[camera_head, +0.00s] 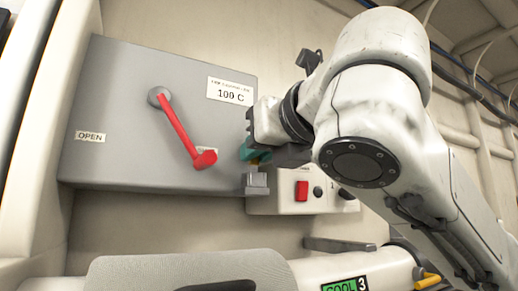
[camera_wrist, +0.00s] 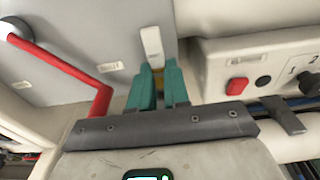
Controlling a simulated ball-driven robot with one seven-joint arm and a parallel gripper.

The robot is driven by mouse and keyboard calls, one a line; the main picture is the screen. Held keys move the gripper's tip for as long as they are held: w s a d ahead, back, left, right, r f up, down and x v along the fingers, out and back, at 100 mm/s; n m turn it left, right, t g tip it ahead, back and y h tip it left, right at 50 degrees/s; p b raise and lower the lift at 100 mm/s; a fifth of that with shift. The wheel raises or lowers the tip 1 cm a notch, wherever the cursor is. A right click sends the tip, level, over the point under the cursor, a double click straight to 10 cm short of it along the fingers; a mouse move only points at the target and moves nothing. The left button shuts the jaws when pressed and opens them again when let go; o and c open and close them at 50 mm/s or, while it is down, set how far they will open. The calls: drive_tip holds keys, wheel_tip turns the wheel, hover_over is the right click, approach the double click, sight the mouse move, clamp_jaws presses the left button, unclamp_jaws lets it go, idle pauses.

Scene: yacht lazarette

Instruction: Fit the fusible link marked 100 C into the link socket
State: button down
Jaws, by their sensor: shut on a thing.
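My gripper (camera_head: 252,152) has teal fingers, shut at the lower right edge of the grey box (camera_head: 130,120). In the head view a grey stepped block (camera_head: 256,183), perhaps the link socket, sits just below the fingers at the box's lower corner. A label (camera_head: 231,91) on the box reads 100 C.
A red lever (camera_head: 183,130) projects from the box left of my gripper, near an OPEN label (camera_head: 90,136). A cream panel (camera_head: 290,204) with a red switch (camera_head: 301,191) is close on the right. A grey padded surface (camera_head: 190,272) and a pipe lie below.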

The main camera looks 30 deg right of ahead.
drive_tip(key=shift+f+b, duration=0.5)
drive_tip(key=shift+f, duration=0.4)
idle(0.4)
drive_tip(key=c, duration=1)
unclamp_jaws()
drive_tip(key=s, duration=0.3)
drive_tip(key=s+b, duration=0.1)
drive_tip(key=s, duration=0.3)
drive_tip(key=s+r, duration=0.1)
drive_tip(key=s, duration=0.2)
drive_tip(key=shift+s, duration=0.35)
